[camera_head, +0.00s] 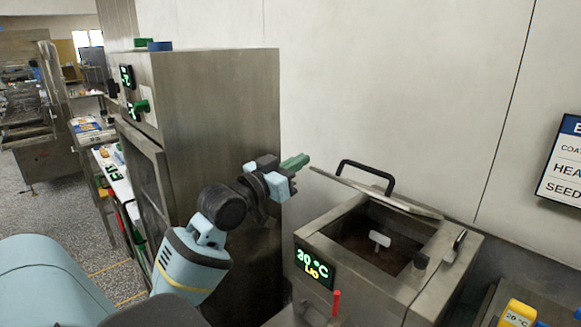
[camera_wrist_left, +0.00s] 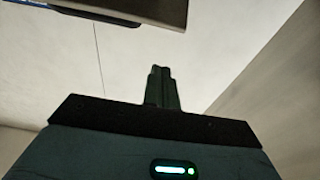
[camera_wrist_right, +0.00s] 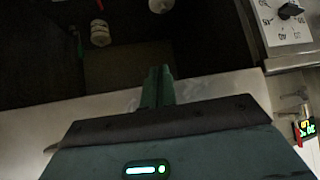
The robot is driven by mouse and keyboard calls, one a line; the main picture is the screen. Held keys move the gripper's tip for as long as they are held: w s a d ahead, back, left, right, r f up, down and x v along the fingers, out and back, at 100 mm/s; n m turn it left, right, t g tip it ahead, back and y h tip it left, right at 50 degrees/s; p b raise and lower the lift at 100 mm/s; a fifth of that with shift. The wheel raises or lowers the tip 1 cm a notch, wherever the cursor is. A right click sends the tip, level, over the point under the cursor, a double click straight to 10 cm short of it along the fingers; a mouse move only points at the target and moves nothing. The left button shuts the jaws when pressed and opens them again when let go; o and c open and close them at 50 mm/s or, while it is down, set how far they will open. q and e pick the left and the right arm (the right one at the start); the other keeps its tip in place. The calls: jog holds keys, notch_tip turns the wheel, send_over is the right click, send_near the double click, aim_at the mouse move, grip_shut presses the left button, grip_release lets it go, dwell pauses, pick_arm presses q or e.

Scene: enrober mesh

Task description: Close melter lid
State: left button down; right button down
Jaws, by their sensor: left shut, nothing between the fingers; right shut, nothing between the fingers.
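The melter (camera_head: 415,290) is a steel box at the right of the head view, with its dark inside and a pale stirrer (camera_head: 380,239) showing. Its lid (camera_head: 400,203) stands open at the back, seen nearly edge-on, with a black bar handle (camera_head: 368,172) on it. My left gripper (camera_head: 300,161) is shut and empty, in the air just left of the lid and apart from it. Its closed fingers also show in the left wrist view (camera_wrist_left: 161,88), below a grey plate edge that may be the lid. My right gripper (camera_wrist_right: 158,87) is shut and empty; the head view does not show it.
A tall steel cabinet (camera_head: 220,130) stands close behind and left of my left arm. The wall is behind the melter. The melter front has a lit display (camera_head: 314,265) and a red-handled valve (camera_head: 336,302). A dial panel (camera_wrist_right: 288,22) shows in the right wrist view.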

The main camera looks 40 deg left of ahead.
pick_arm(q)
jog(key=w, duration=0.4)
jog(key=w+r, duration=0.1)
jog(key=w, duration=0.1)
jog(key=shift+d+r+p, duration=0.1)
jog(key=shift+d+p, duration=0.15)
jog(key=shift+p, duration=0.05)
jog(key=shift+w, duration=0.35)
jog(key=s+f, duration=0.2)
jog(key=f, duration=0.1)
jog(key=shift+f, duration=0.3)
pick_arm(e)
jog(key=shift+w+d+r, duration=0.15)
jog(key=shift+w+r, duration=0.55)
jog(key=shift+r, duration=0.05)
